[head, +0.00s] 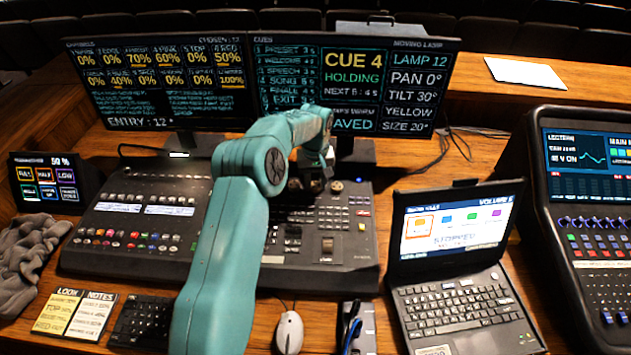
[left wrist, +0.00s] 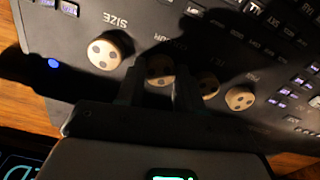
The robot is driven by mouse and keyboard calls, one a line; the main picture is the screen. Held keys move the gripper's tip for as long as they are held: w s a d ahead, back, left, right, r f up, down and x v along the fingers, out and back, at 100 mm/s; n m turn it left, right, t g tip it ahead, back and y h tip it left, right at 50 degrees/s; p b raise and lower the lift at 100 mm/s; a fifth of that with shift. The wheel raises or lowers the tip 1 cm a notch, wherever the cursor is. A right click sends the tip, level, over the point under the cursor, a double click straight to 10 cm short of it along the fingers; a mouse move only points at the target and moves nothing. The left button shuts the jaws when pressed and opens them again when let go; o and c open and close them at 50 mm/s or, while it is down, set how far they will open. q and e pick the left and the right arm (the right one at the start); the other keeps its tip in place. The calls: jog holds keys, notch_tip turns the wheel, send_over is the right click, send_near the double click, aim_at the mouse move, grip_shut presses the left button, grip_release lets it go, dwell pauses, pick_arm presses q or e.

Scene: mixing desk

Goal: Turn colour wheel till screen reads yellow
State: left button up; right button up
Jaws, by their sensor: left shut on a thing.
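The right-hand screen (head: 355,85) reads YELLOW under TILT 30° in its moving lamp column. The colour wheel (left wrist: 160,68) is a round tan knob with dark dots, between the SIZE wheel (left wrist: 104,52) and the tilt wheel (left wrist: 208,87). My left gripper (head: 314,184) is down at the top of the mixing desk (head: 345,260). In the left wrist view, its fingers (left wrist: 157,88) are on either side of the colour wheel, shut on it. My right gripper is out of view.
The pan wheel (left wrist: 240,98) is at the right of the knob row. A mouse (head: 289,332) and notes (head: 75,313) lie in front.

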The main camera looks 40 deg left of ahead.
aim_at(315, 185)
pick_arm(q)
jog(key=o, duration=1)
jog(key=shift+a+f, duration=0.1)
jog(key=shift+o, duration=0.2)
notch_tip(315, 185, up, 16)
jog(key=shift+r, duration=0.2)
jog(key=shift+f, duration=0.1)
